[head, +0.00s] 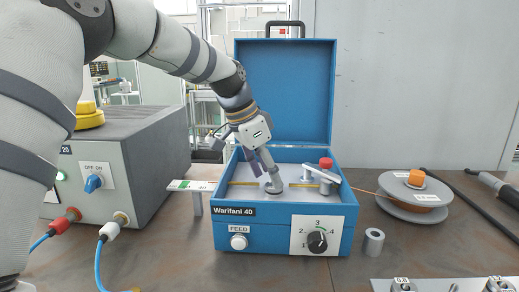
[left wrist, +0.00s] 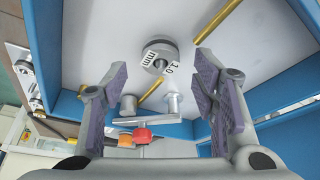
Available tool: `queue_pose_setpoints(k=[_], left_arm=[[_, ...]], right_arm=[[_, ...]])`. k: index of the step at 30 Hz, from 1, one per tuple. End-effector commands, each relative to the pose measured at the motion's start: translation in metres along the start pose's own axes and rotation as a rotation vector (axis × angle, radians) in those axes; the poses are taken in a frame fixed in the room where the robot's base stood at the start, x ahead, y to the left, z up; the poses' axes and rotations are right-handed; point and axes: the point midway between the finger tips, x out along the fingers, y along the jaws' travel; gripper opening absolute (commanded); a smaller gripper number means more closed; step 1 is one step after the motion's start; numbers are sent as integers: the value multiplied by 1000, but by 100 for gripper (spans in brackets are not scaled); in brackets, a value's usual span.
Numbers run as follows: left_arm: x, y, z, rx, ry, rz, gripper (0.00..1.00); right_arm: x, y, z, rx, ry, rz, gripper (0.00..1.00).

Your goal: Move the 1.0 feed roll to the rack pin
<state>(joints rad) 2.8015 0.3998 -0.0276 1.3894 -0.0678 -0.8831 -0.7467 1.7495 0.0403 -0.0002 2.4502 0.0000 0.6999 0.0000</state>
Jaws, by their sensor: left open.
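The 1.0 feed roll (left wrist: 160,58) is a grey disc labelled "1.0 mm" inside the open blue wire feeder (head: 262,236); in the head view it is the small grey disc (head: 273,188) below my left gripper. My left gripper (head: 263,170) reaches into the feeder from above. In the left wrist view my left gripper (left wrist: 160,95) is open and empty, its purple pads wide apart and the roll beyond them between the fingers. The rack (head: 445,285) is cut off at the lower right; its pin cannot be made out clearly. My right gripper is out of view.
A pressure arm with a red knob (head: 326,163) stands right of the roll. A loose grey cylinder (head: 373,242) stands on the table beside the feeder. A wire spool (head: 414,197) sits at the right, a grey power unit (head: 140,150) at the left. The raised lid (head: 287,90) is behind.

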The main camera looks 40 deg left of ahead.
Motion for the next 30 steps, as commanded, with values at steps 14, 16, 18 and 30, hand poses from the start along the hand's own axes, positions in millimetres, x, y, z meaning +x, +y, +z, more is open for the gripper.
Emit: queue_pose_setpoints(k=[14, 16, 18, 30], left_arm=[[32, 0, 0, 1, 1, -1, 54], [31, 0, 0, 1, 2, -1, 49], [31, 0, 0, 1, 2, -1, 33], [31, 0, 0, 1, 2, -1, 0]], right_arm=[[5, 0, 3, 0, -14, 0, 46], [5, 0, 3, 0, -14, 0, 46], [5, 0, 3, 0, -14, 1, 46], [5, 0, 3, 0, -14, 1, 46]])
